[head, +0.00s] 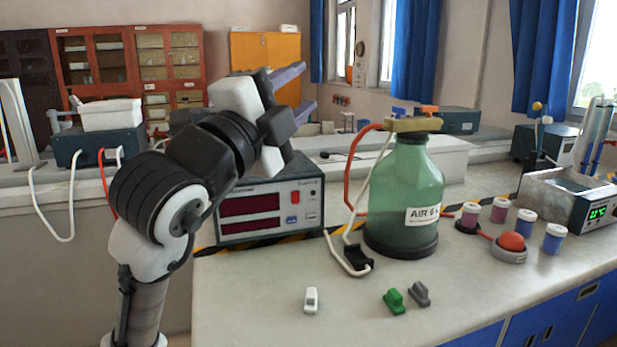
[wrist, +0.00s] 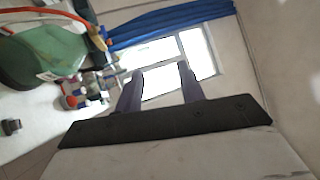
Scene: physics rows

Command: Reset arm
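My arm is raised and bent at the left of the head view, in front of the bench. My gripper (head: 306,85) is up in the air, pointing right, above and behind the metering box. Its two purple-grey fingers are spread apart, with nothing visible between them. The wrist view shows the same fingers (wrist: 160,70) apart against the window, and the gripper holds nothing. The task line names no object.
A green air bottle (head: 405,190) stands on the bench (head: 270,285), right of a metering box (head: 262,212). Small white (head: 311,300), green (head: 394,301) and grey (head: 419,293) pieces lie in front. Several jars and a red-domed button (head: 511,242) are at right.

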